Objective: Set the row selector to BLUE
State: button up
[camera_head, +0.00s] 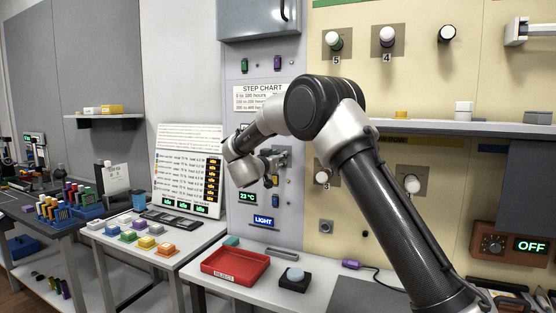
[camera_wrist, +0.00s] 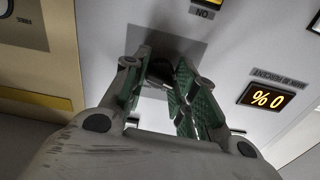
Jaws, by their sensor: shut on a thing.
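My gripper (camera_head: 272,164) is at the grey wall panel (camera_head: 292,195), in front of a small grey plate (camera_head: 283,153). In the wrist view my gripper (camera_wrist: 164,74) has its green-padded fingers shut on a dark knob-like part (camera_wrist: 160,70) at that plate. The fingers hide most of this part, so its pointer and markings cannot be read. A brown box (camera_head: 480,239) at the right has a round dial (camera_head: 493,244) and a green display reading OFF (camera_head: 531,244). No readable label shows which control is the row selector, and no BLUE marking is legible.
An amber display (camera_wrist: 267,98) reads 0 % upside down beside the plate. Below my gripper are a 23 °C display (camera_head: 247,197) and a LIGHT sign (camera_head: 264,221). A red tray (camera_head: 235,281) and a dark box with a pale button (camera_head: 294,276) stand on the bench.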

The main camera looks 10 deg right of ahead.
jog(key=shift+f, duration=0.15)
jog(key=o, duration=1)
jog(key=shift+o, duration=0.2)
jog(key=shift+s+a, duration=0.1)
jog(key=shift+a, duration=0.05)
jog(key=v, duration=1.1)
jog(key=shift+s+a, duration=0.2)
jog(key=shift+s, duration=0.1)
